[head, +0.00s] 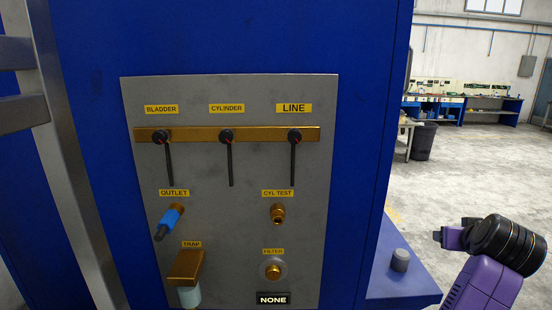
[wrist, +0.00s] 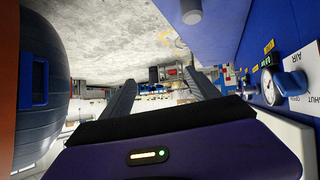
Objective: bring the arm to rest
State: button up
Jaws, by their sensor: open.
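My gripper (wrist: 163,92) is open in the wrist view. Its two dark fingers stand apart with nothing between them, and a dark purple housing with a small lit strip lies below them. In the head view my purple and black arm (head: 483,280) shows at the lower right, beside the blue cabinet and apart from its panel. The fingers cannot be made out clearly there.
The blue cabinet (head: 230,35) carries a grey panel (head: 240,215) with three downward levers and brass fittings. A large dark rounded body (wrist: 60,85) fills the wrist view's left. Concrete floor (head: 450,165) is open.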

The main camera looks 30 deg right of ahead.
jog(key=w+a+r+n+t+h+b, duration=0.2)
jog(key=w+a+r+n+t+h, duration=0.15)
jog(key=a+t, duration=0.2)
jog(key=a+f+n+t+y+b, duration=0.1)
jog(key=a+f+n+t+y, duration=0.2)
jog(key=a, duration=0.7)
jog(key=a+f+n+t+y+b, duration=0.1)
jog(key=a+f+n+t+y, duration=0.2)
jog(key=a, duration=0.6)
jog(key=s+a+f+g+y+b, duration=0.1)
jog(key=s+a+f+y, duration=0.2)
jog(key=s+a+f, duration=0.5)
jog(key=s+a+f+g+y+b, duration=0.2)
jog(key=s+a+f+y, duration=0.2)
jog(key=s+a+f, duration=0.5)
jog(key=s+a, duration=0.4)
jog(key=s, duration=0.2)
jog(key=shift+s+a+f, duration=0.2)
jog(key=shift+f, duration=0.1)
